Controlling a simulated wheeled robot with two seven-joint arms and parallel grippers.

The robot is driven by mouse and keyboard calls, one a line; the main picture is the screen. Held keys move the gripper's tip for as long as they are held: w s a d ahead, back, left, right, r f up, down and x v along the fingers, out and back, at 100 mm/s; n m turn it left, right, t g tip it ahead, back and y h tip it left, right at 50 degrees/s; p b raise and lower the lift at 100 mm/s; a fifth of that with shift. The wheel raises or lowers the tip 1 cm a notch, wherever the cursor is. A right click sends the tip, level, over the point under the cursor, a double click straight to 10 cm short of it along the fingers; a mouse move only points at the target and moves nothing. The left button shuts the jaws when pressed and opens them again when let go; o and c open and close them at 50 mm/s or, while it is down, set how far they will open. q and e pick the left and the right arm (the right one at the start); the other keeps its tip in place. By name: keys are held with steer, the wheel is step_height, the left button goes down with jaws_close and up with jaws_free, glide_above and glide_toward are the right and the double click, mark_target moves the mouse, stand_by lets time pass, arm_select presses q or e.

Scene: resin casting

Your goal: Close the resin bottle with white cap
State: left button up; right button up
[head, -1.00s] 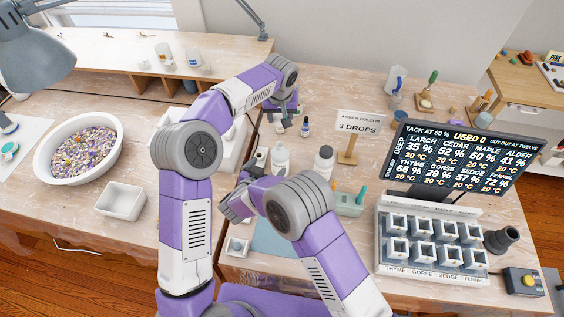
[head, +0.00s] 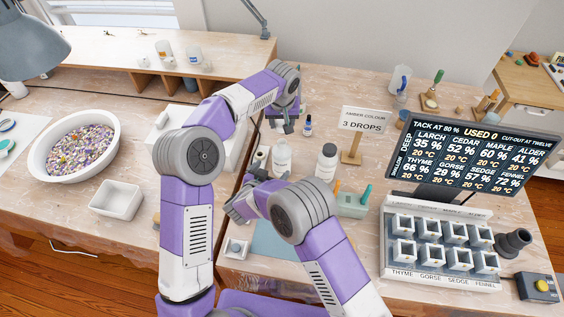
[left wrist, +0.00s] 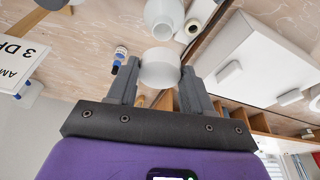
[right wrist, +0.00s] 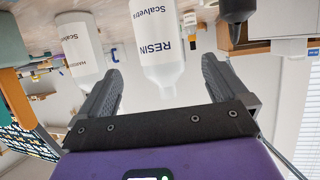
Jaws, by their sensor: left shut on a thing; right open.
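The white cap (left wrist: 160,68) is held between the fingers of my left gripper (left wrist: 158,85), which is shut on it. In the head view my left gripper (head: 286,124) is above and behind the white resin bottle (head: 281,157). In the left wrist view the bottle (left wrist: 163,16) shows just beyond the cap, apart from it. In the right wrist view the resin bottle (right wrist: 160,45) appears upside down, labelled RESIN, with no cap seen on it. My right gripper (right wrist: 160,80) is open, its fingers to either side of the bottle's picture; contact cannot be told.
A second white bottle (head: 326,163) with a dark top stands right of the resin bottle. A small blue-labelled bottle (head: 308,127) and the 3 DROPS sign (head: 366,124) stand behind. A green holder (head: 353,206) and blue mat (head: 275,240) lie nearer.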

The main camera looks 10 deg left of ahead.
steer(key=x, duration=1)
steer(key=shift+w, duration=0.1)
steer(key=shift+c, duration=0.2)
steer(key=c, duration=1.4)
arm_select(q)
glide_above(282, 142)
steer(key=shift+s+f, duration=0.15)
steer(key=shift+f, duration=1.1)
steer(key=shift+s+f, duration=0.1)
steer(key=shift+f, duration=1.15)
steer(key=shift+f, duration=0.9)
steer(key=shift+f, duration=0.5)
